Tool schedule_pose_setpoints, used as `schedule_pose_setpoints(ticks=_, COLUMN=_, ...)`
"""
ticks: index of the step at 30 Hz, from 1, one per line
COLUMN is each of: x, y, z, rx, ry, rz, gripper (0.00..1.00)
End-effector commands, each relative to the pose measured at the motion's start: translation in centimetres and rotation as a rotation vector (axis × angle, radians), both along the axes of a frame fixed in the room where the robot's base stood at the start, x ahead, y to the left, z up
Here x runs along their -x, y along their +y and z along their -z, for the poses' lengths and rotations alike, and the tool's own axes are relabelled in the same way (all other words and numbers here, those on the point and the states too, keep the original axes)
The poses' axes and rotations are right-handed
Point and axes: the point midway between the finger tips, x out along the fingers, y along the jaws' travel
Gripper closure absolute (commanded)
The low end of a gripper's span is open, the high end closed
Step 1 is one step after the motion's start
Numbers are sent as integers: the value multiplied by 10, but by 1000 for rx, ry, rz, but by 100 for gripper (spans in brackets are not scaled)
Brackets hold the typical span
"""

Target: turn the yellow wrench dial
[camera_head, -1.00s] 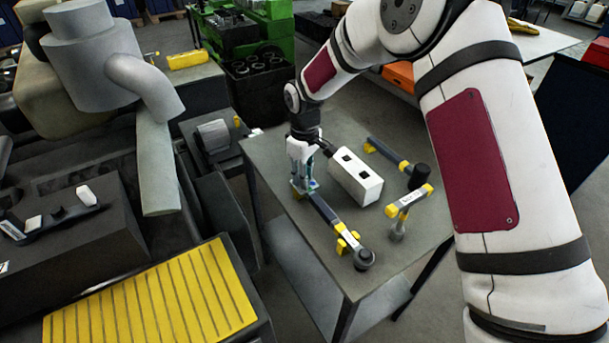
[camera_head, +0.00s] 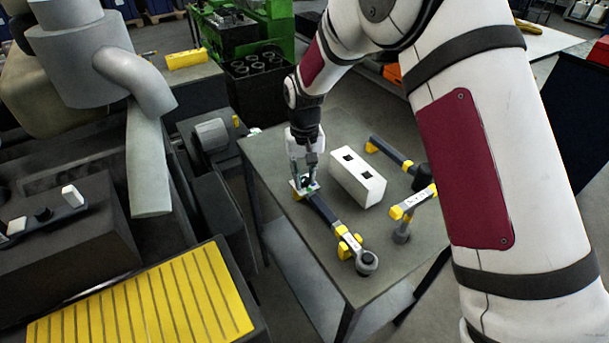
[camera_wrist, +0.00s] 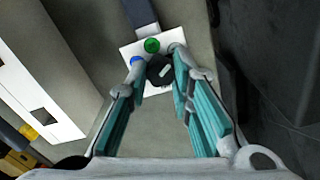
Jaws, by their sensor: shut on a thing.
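A wrench (camera_head: 323,209) with a dark handle, a round grey head (camera_head: 367,262) and yellow supports lies at the table's front left. A white end plate (camera_wrist: 127,50) at its handle end carries a black dial (camera_wrist: 160,71) with a pale mark, a green button (camera_wrist: 152,45) and a blue button. My gripper (camera_head: 305,184) points down over this plate. In the wrist view, its fingertips (camera_wrist: 160,63) close on the dial from both sides. A yellow wrench part (camera_head: 412,201) with a pale label stands at the table's right, partly behind my arm.
All are on the grey table (camera_head: 290,225). Engine parts and a yellow ribbed cover (camera_head: 140,305) stand left.

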Motion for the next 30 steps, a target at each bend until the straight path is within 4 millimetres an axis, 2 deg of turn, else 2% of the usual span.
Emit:
schedule_pose_setpoints(ticks=20, x=0, y=0, z=0, rx=0, ry=-1, rz=57, gripper=100)
schedule_pose_setpoints(ticks=21, x=0, y=0, z=0, rx=0, ry=-1, rz=57, gripper=70)
schedule_pose_setpoints(ticks=23, x=0, y=0, z=0, rx=0, ry=-1, rz=57, gripper=59)
schedule_pose_setpoints(ticks=30, x=0, y=0, z=0, rx=0, ry=-1, rz=56, gripper=59)
